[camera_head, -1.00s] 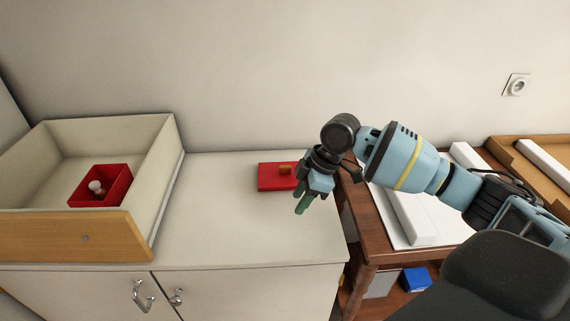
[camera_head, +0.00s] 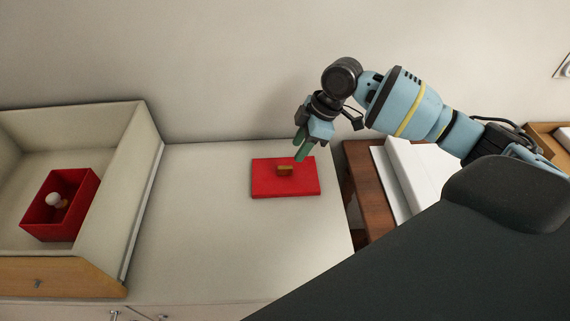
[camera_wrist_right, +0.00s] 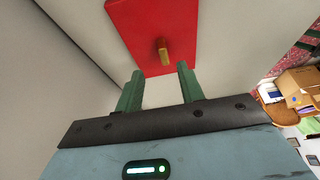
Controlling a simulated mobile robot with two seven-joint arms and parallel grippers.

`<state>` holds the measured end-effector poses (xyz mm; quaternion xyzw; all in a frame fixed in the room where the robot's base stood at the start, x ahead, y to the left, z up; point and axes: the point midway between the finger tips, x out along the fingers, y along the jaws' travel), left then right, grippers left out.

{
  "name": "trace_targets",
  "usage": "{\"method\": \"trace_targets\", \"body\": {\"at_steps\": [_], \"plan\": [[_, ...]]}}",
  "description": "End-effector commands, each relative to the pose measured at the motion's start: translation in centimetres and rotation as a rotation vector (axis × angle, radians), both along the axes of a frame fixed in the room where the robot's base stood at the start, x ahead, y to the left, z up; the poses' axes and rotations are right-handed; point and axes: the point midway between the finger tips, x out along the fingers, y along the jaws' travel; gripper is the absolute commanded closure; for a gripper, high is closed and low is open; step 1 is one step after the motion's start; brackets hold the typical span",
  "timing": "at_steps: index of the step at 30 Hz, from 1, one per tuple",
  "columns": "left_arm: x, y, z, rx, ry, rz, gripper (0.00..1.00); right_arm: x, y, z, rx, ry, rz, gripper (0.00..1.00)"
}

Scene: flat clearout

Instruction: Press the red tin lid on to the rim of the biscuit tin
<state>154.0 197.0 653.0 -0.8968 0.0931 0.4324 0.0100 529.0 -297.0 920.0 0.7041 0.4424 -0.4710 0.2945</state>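The red tin lid (camera_head: 270,187) lies flat on the pale counter top, its brass-coloured handle (camera_head: 285,170) upright on it. An open red box (camera_head: 78,218), apparently the biscuit tin, stands in the wooden-fronted drawer at left, with a small white-topped item inside. My right gripper (camera_head: 302,152) hangs over the lid's back edge with green fingers pointing down. In the right wrist view, its fingers (camera_wrist_right: 158,80) are apart and empty, and the lid (camera_wrist_right: 135,22) and handle (camera_wrist_right: 163,52) lie beyond the fingertips. My left gripper is not in view.
The drawer (camera_head: 148,130) has raised walls between the lid and the red box. The counter (camera_head: 200,215) is bare around the lid. A brown table (camera_head: 362,185) with white pieces adjoins at right. The wall is close behind.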

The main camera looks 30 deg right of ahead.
Motion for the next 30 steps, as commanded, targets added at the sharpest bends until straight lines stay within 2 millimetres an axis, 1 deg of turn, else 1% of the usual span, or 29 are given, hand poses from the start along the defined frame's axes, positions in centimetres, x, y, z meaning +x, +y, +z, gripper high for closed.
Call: {"method": "trace_targets", "body": {"at_steps": [5,12,17,19,27,30], "plan": [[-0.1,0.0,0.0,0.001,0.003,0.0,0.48,0.0,0.1,-0.2,0.0,0.001,0.0,0.62],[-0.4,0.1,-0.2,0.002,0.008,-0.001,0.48,0.4,0.9,-2.3,0.0,0.001,0.0,0.62],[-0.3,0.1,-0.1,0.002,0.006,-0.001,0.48,0.4,1.0,-2.5,-0.001,0.0,0.0,0.62],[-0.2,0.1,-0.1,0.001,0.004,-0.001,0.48,0.5,1.3,-3.0,0.001,0.001,0.002,0.62],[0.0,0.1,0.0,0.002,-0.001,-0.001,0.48,1.0,2.7,-6.3,0.001,0.002,-0.001,0.62],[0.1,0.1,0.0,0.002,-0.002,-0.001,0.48,1.1,3.0,-6.9,0.001,0.002,0.0,0.62]]}}
